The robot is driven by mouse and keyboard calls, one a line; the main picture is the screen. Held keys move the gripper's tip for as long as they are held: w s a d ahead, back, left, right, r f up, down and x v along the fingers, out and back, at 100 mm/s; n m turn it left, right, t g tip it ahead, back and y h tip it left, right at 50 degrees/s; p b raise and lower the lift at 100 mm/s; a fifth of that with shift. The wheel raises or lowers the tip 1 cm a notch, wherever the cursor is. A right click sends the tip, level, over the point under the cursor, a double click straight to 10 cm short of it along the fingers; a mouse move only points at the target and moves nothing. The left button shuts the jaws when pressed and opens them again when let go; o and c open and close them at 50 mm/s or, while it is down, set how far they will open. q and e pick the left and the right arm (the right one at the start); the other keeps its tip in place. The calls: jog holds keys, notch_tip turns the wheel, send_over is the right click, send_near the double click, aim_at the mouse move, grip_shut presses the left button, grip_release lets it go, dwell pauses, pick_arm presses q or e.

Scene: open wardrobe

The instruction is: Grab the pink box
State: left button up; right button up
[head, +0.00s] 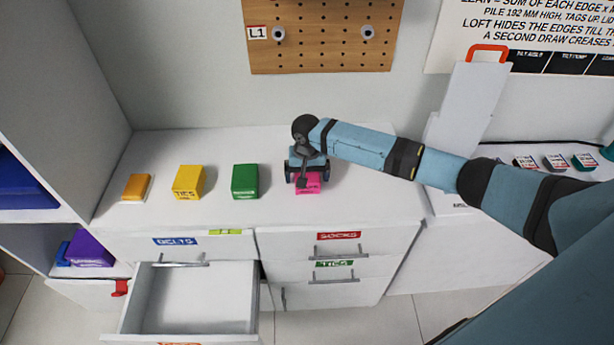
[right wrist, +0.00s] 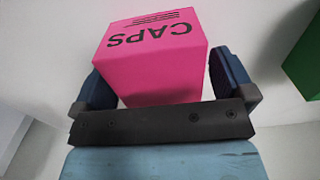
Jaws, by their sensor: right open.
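The pink box (head: 311,188), marked CAPS, stands on the white cabinet top, partly covered by my right gripper in the head view. In the right wrist view the pink box (right wrist: 150,60) fills the middle. My right gripper (head: 307,172) is above and around the box, pointing down. In the right wrist view its open fingers (right wrist: 162,82) lie one on each side of the box. A gap shows at the right finger; whether the left finger touches the box I cannot tell. My left gripper is in neither view.
Left of the pink box stand a green box (head: 245,181), a yellow box (head: 188,181) and an orange box (head: 136,187). Below, a drawer (head: 190,300) is pulled open and looks empty. A white upright board (head: 470,105) stands at the right.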

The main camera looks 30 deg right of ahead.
jog(key=shift+f, duration=0.1)
jog(key=shift+c, duration=0.2)
jog(key=c, duration=1)
